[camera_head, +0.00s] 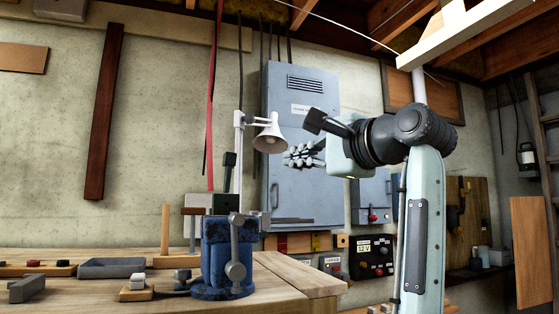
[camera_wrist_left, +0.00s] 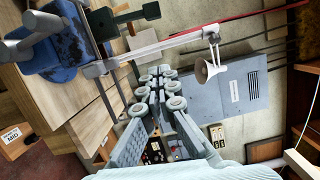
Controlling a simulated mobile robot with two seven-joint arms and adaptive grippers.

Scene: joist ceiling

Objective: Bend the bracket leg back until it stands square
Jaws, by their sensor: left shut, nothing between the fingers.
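A blue vise (camera_head: 215,255) stands on the wooden bench, left of centre in the head view; it also shows at the upper left of the left wrist view (camera_wrist_left: 50,40). A dark upright piece with a small block on top (camera_head: 229,160) rises from the vise's jaws; it also shows in the wrist view (camera_wrist_left: 150,11). I cannot tell for sure whether this is the bracket leg, nor its exact angle. My left gripper (camera_head: 287,157) is shut and empty, in the air right of the vise and above it, apart from it. Its fingertips meet in the wrist view (camera_wrist_left: 160,90). My right gripper is not in view.
A white lamp (camera_head: 270,138) hangs close to my left gripper, its pole behind the vise. A grey cabinet (camera_head: 300,195) is on the wall behind. A grey tray (camera_head: 112,268) and small blocks lie on the bench's left. The bench's right corner (camera_head: 310,280) is clear.

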